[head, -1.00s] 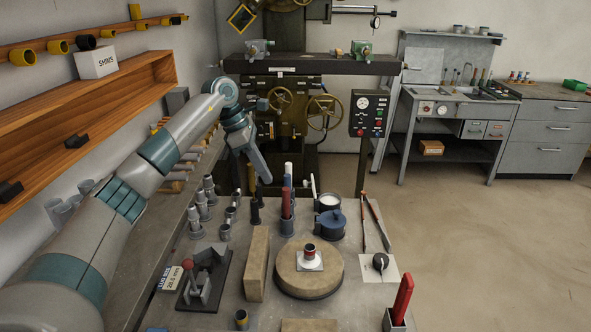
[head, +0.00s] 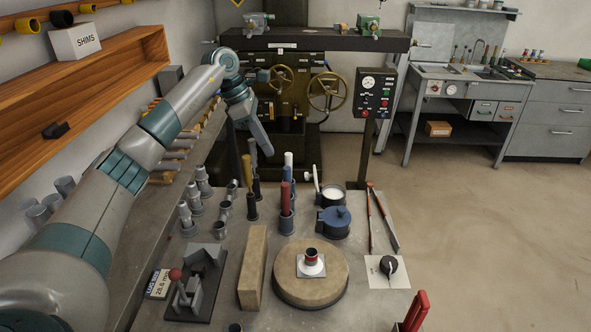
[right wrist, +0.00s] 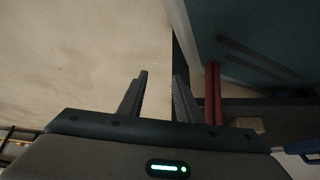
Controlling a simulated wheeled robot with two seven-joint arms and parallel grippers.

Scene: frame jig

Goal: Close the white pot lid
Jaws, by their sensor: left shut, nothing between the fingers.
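The white pot (head: 331,194) stands open behind the blue pot, with white contents showing. A thin white piece, apparently its lid (head: 316,179), stands upright at the pot's left edge, seen nearly edge-on. The blue pot (head: 334,222) in front has its blue lid on. My left gripper (head: 267,150) is shut and empty, above and left of the pots, clear of them. My right gripper (right wrist: 160,85) shows only in the right wrist view. Its fingers are apart with nothing between them. Neither pot can be made out for sure there.
Upright rods in holders (head: 286,200) stand just left of the pots. Long red-handled tongs (head: 383,220) lie to their right. A round wooden block (head: 311,278) is in front, and a dial plate (head: 388,272) sits at front right. Open floor lies beyond the bench's right edge.

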